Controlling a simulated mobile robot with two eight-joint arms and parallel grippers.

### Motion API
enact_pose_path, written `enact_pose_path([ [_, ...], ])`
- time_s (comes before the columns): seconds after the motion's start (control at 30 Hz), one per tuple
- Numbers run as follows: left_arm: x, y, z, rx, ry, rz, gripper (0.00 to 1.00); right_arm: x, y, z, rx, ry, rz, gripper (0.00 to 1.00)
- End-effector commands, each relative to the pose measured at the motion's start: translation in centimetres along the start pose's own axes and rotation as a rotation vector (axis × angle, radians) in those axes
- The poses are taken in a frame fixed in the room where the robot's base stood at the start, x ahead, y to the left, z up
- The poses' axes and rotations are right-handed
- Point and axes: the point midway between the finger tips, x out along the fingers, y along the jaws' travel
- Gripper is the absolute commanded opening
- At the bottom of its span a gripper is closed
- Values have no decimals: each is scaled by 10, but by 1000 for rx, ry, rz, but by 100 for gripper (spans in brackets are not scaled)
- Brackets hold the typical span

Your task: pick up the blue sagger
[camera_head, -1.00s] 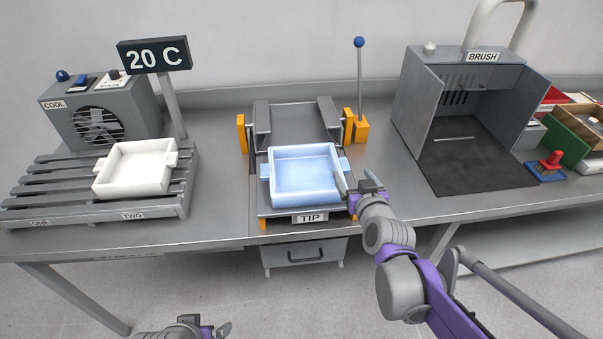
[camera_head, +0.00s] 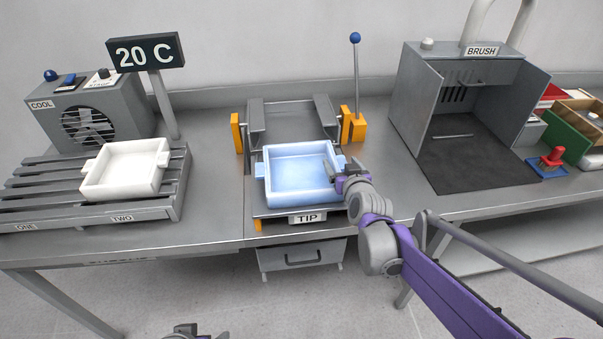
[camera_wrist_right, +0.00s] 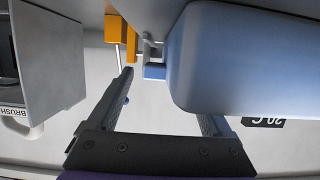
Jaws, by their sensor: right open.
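The blue sagger (camera_head: 300,178) is a light blue, square open tray with a small lug on each side. It sits upright on the tipping stand (camera_head: 290,213) labelled TIP. My right gripper (camera_head: 345,178) is open at the sagger's right side, close to the right lug. In the right wrist view the sagger (camera_wrist_right: 240,60) fills the upper right, and its lug (camera_wrist_right: 155,71) shows between the lines of the open fingers (camera_wrist_right: 165,98). Part of one finger is hidden by the sagger wall. My left gripper (camera_head: 192,332) barely shows at the bottom edge, away from the sagger.
A white sagger (camera_head: 125,172) sits on the grey slatted rack (camera_head: 40,197) at left, by the COOL fan (camera_head: 90,120). A lever with a blue knob (camera_head: 355,38) stands behind the tipping stand. The BRUSH booth (camera_head: 465,120) is at right. Bare tabletop (camera_head: 215,190) lies left of the stand.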

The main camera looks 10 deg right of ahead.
Motion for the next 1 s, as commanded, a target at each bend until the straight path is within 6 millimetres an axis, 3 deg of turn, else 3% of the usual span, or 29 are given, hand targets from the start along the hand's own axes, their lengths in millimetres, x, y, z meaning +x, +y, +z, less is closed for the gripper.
enact_pose_path([
  [0.17, 1, 0, 0, 0, 0, 0, 100, 18, 0, 0, -1, 0, 0, 84],
  [0.4, 1, 0, 0, 0, 0, 0, 100, 19, 0, 0, -1, 0, 0, 84],
  [0.87, 1, 0, 0, 0, 0, 0, 100, 19, 0, 0, 0, 0, 0, 3],
  [1.0, 1, 0, 0, 0, 0, 0, 100, 19, 0, 0, 0, 0, 0, 0],
])
